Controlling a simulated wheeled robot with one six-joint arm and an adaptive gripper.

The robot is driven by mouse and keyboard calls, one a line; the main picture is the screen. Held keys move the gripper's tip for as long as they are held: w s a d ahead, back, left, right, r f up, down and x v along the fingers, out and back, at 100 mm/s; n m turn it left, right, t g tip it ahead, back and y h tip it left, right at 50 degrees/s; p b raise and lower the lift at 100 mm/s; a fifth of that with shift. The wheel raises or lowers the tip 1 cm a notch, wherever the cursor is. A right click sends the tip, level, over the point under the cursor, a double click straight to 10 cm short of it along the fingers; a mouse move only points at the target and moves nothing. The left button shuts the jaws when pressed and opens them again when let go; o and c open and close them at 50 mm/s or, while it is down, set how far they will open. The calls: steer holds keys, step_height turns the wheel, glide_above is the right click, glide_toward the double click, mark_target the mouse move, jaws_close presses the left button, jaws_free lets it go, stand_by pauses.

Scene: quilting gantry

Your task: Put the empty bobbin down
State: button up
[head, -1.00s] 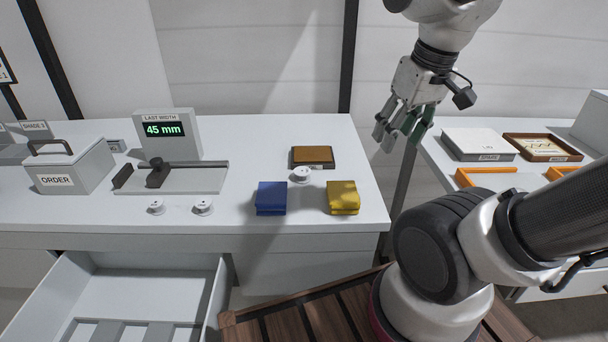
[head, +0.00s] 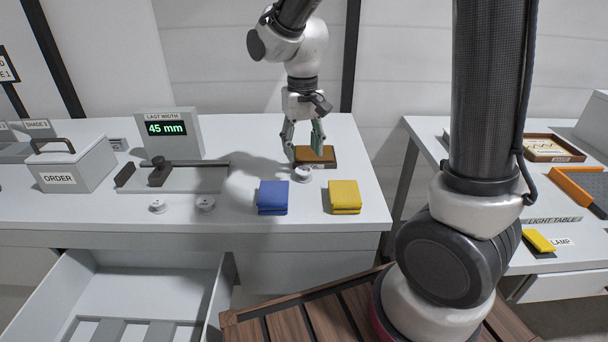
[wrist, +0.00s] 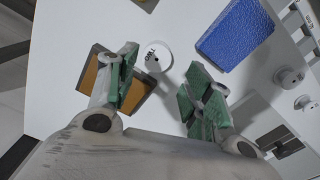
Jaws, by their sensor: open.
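My gripper (head: 303,148) is open and empty, pointing down over the back of the white table, by the brown block. A white bobbin (head: 303,174) stands on the table just in front of the brown block (head: 325,158). In the wrist view this bobbin (wrist: 152,61) lies beyond the gap between my fingertips (wrist: 160,88), with small dark print on top that I cannot read surely. I cannot tell which bobbin is the empty one.
Blue cloth (head: 273,198) and yellow cloth (head: 345,197) lie near the table's front edge. A width gauge (head: 172,135) reads 45 mm; the ORDER box (head: 72,163) is left of it. An open drawer (head: 130,285) juts out below. A light table stands right, past a gap.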

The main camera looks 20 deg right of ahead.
mark_target(304, 170)
steer(key=f, duration=0.7)
steer(key=shift+w+d, duration=0.2)
steer(key=shift+w, duration=0.05)
steer(key=c, duration=0.6)
steer(key=shift+r, duration=0.15)
